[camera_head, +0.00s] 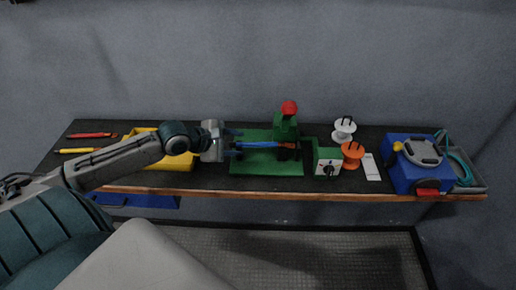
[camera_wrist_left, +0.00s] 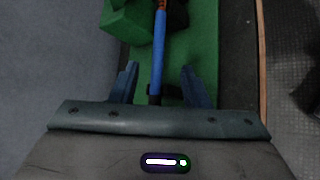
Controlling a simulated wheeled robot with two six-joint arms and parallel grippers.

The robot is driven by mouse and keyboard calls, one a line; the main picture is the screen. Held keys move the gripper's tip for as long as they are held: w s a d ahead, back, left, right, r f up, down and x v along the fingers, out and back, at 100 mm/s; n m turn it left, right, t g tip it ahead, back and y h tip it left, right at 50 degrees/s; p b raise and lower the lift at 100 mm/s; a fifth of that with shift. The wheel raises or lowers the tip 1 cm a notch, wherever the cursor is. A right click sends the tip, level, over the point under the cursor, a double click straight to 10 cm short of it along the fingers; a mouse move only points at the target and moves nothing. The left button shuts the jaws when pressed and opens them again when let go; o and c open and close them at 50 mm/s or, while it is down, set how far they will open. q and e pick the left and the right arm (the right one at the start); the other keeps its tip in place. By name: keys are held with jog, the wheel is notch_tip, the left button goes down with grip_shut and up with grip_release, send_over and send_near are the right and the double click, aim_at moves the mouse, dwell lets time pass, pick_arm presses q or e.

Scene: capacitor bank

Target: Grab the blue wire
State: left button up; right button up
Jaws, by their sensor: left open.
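The blue wire (camera_head: 262,145) is a straight blue rod with a dark end, lying over the green board (camera_head: 262,167) on the bench. In the left wrist view the blue wire (camera_wrist_left: 158,52) runs up the picture, and its dark near end lies between the fingers. My left gripper (camera_head: 233,146) is open at the left end of the wire. In the left wrist view my left gripper (camera_wrist_left: 160,84) has one finger on each side of the wire, with gaps on both sides. The wire's far end meets an orange and dark part. My right gripper is not in view.
A green block with a red ball (camera_head: 289,107) stands on the board. A grey-faced box (camera_head: 327,168), white spool (camera_head: 343,129), orange spool (camera_head: 352,153) and blue box (camera_head: 410,174) stand to the right. A yellow tray (camera_head: 178,163) is behind my left arm. Red and yellow tools lie far left.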

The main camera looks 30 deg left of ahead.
aim_at(255, 145)
pick_arm(q)
jog(key=shift+x, duration=1.15)
jog(key=shift+p+x, duration=0.6)
jog(key=shift+x, duration=2.1)
jog(key=shift+a, duration=0.2)
grip_shut()
